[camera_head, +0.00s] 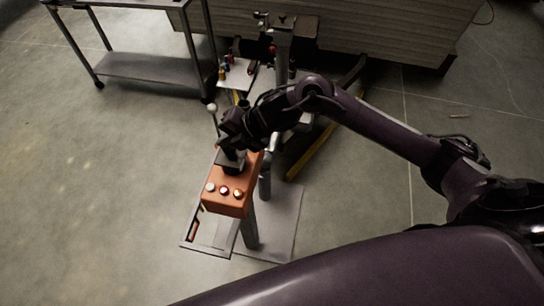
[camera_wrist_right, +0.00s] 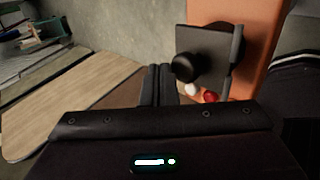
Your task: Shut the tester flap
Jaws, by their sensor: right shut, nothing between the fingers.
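The orange tester box (camera_head: 228,198) stands on a post, with several round buttons on its near end. Its flap (camera_wrist_right: 204,50) is a dark grey square panel with a black round knob in the right wrist view. A dark hinge-like strip runs along the panel's right side, and a dark round shape shows partly behind it. I cannot tell its exact angle. My right gripper (camera_wrist_right: 158,84) is shut and empty, its fingertips just left of the knob with a small apparent gap. In the head view my right gripper (camera_head: 230,146) is over the box's far end. My left gripper is out of view.
A grey base plate (camera_head: 285,225) lies under the post. A metal cart (camera_head: 150,68) stands at the back left. Behind the tester is a stand (camera_head: 283,45) with a small tool tray (camera_head: 236,75). The floor at left is clear.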

